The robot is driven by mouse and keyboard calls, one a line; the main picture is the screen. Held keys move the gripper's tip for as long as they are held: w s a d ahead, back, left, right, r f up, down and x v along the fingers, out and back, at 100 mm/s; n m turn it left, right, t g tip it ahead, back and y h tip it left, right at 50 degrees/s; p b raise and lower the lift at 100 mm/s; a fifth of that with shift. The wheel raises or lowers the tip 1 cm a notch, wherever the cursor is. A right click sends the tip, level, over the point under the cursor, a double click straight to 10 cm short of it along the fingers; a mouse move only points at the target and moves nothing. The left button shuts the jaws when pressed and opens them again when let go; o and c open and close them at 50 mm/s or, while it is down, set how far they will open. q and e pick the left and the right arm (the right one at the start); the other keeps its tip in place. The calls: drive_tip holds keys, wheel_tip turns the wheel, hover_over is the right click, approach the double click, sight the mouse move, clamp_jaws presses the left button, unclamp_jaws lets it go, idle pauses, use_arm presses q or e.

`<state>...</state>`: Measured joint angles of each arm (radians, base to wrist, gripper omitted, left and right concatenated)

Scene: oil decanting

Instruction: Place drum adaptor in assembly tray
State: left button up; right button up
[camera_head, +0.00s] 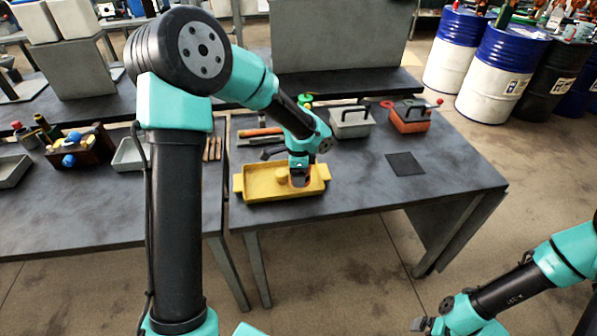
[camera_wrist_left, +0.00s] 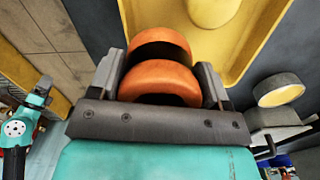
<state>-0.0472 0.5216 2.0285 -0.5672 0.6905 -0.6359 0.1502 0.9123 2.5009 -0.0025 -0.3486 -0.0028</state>
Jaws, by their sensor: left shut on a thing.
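The yellow assembly tray (camera_head: 250,192) has low walls and end handles and sits near the front edge of the table. My left gripper (camera_head: 299,176) points down over the right half of the tray. In the left wrist view my left gripper (camera_wrist_left: 160,68) is shut on the orange ringed drum adaptor (camera_wrist_left: 160,82), with a finger on each side. The tray's yellow floor and wall (camera_wrist_left: 250,45) lie just beyond the adaptor. Whether the adaptor touches the tray floor is hidden. My right gripper (camera_head: 421,324) is at the lower right, away from the table, and its jaws are unclear.
A grey box (camera_head: 351,124) and a red box (camera_head: 408,118) with handles stand behind the tray. A dark square mat (camera_head: 405,164) lies to the right, with bare table around it. Tools lie behind the tray at left. Large drums (camera_head: 503,75) stand beyond the table.

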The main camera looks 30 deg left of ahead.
use_arm(q)
drive_tip(key=w, duration=0.1)
drive_tip(key=w+a, duration=0.2)
drive_tip(key=w, duration=0.1)
drive_tip(key=shift+f, duration=0.15)
drive_tip(key=shift+f, duration=0.15)
drive_tip(key=shift+f, duration=1.65)
drive_tip(key=o, duration=1.2)
drive_tip(key=shift+f, duration=0.15)
drive_tip(key=shift+c, duration=0.2)
wheel_tip(320, 180, up, 12)
drive_tip(key=shift+r, duration=0.2)
